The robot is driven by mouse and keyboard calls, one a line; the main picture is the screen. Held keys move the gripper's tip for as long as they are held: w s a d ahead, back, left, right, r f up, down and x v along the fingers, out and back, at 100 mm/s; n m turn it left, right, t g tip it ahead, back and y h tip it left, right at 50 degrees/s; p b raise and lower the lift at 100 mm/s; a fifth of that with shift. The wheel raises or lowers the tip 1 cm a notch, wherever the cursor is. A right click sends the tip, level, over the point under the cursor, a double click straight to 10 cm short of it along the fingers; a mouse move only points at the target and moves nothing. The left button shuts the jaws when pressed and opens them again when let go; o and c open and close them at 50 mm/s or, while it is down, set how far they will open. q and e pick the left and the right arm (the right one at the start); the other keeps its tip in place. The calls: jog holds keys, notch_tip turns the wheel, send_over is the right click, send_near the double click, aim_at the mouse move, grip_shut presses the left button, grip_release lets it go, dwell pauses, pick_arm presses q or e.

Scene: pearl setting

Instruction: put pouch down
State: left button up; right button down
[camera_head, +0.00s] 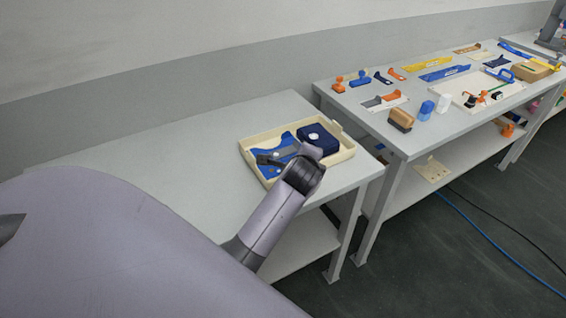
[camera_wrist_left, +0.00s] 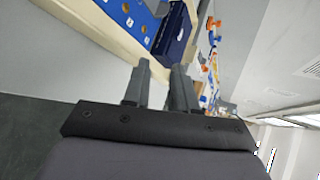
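A shallow cream tray (camera_head: 343,155) lies on the near grey table. In it are a dark navy box-like item (camera_head: 318,133) with a pale round mark and a flat bright blue piece (camera_head: 284,143). I cannot tell for sure which is the pouch. The left wrist view shows the navy item (camera_wrist_left: 176,30) and the blue piece (camera_wrist_left: 128,14) inside the tray's wall (camera_wrist_left: 112,32). My left gripper (camera_wrist_left: 160,72) is beside the tray, its two fingers apart with nothing seen between them. My left arm hides the tray's front part. My right gripper is not in view.
The near table (camera_head: 180,155) is bare left of the tray. A second table (camera_head: 420,140) to the right holds several tools and blocks, including a brown-and-black brush (camera_head: 401,120) and a blue bottle (camera_head: 426,110). A blue cable (camera_head: 490,235) lies on the dark floor.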

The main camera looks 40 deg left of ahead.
pick_arm(q)
jog(key=s+d+f+n, duration=0.1)
jog(key=s+d+n+t+h, duration=0.1)
jog(key=s, duration=0.1)
jog(key=s+d+f+n+h, duration=0.1)
jog(key=s, duration=0.1)
jog(key=shift+s+f+t, duration=0.25)
jog(key=shift+f+t, duration=0.05)
jog(key=s+d+f+n+h, duration=0.2)
jog(key=s+d+f+n, duration=0.1)
jog(key=s, duration=0.3)
jog(key=s+d+f+n+h, duration=0.2)
jog(key=s+f+n, duration=0.2)
jog(key=s, duration=0.3)
jog(key=s+d+f+n+g+h, duration=0.1)
jog(key=s+d+f+n, duration=0.2)
jog(key=s, duration=0.4)
jog(key=shift+s+d+f+h, duration=0.2)
jog(key=shift+d+f+h, duration=0.2)
jog(key=shift+f, duration=0.45)
